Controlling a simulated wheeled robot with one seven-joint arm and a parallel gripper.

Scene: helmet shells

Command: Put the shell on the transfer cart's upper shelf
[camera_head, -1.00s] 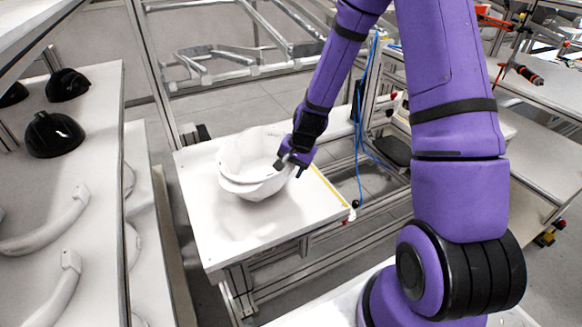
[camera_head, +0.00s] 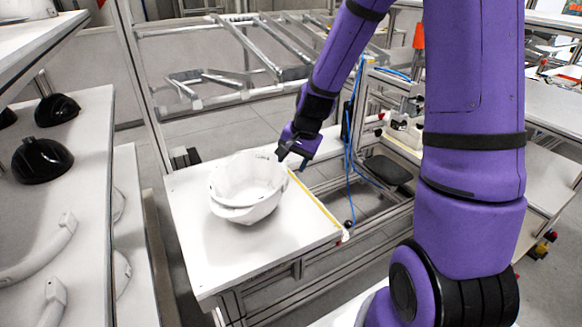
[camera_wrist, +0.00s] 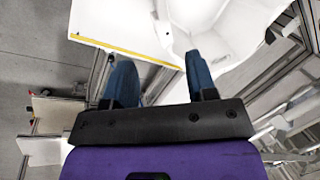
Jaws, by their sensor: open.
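The white helmet shell (camera_head: 246,186) rests open side up on the white upper shelf (camera_head: 215,255) of the transfer cart. My gripper (camera_head: 294,158) is just off the shell's upper right rim, open and with nothing between its fingers. In the wrist view the two dark blue fingers of my gripper (camera_wrist: 160,85) are spread apart. Part of the shell (camera_wrist: 225,30) lies beyond the right finger there, beside the shelf (camera_wrist: 115,22) with its yellow edge line. Whether the right finger touches the shell I cannot tell.
A rack on the left holds black shells (camera_head: 42,160) and white curved parts (camera_head: 45,250). A metal frame (camera_head: 240,60) stands behind the cart. Blue cables (camera_head: 350,150) hang right of the shelf. The shelf's front part is bare.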

